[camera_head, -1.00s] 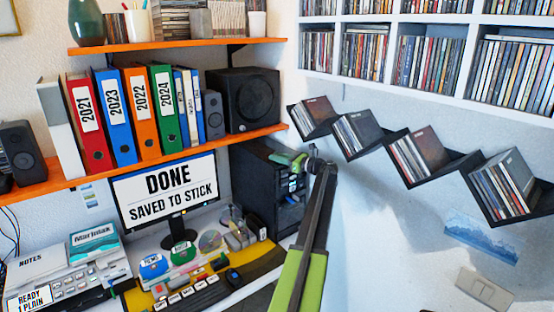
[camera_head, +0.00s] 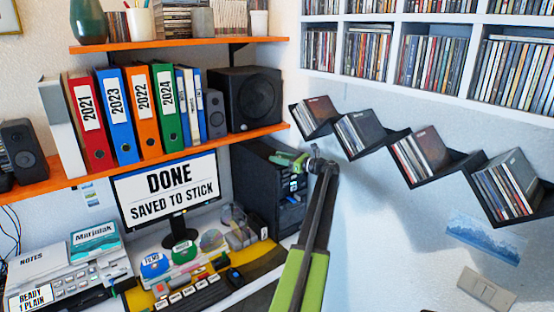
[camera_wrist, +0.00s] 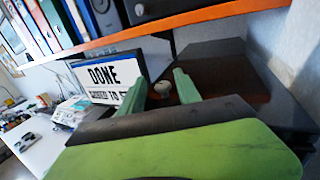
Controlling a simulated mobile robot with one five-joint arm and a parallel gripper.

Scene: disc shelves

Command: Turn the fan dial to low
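My gripper (camera_head: 290,161) is at the upper front of the black computer tower (camera_head: 262,185) beside the monitor. In the wrist view my gripper (camera_wrist: 160,84) has its two green fingers apart, with nothing held between them. A small pale round thing (camera_wrist: 163,88) shows between the fingertips, beyond them; I cannot tell whether it is the fan dial. The tower's dark top (camera_wrist: 212,68) shows to the right of the fingers. I cannot make out a fan dial or its setting in the head view; my gripper and arm cover part of the tower's front.
The orange shelf (camera_head: 150,166) with binders and a black speaker (camera_head: 241,100) runs above the tower. The monitor (camera_head: 166,188) stands to the left. Zigzag disc shelves (camera_head: 390,140) are on the right wall. The desk holds a keyboard (camera_head: 192,296) and small items.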

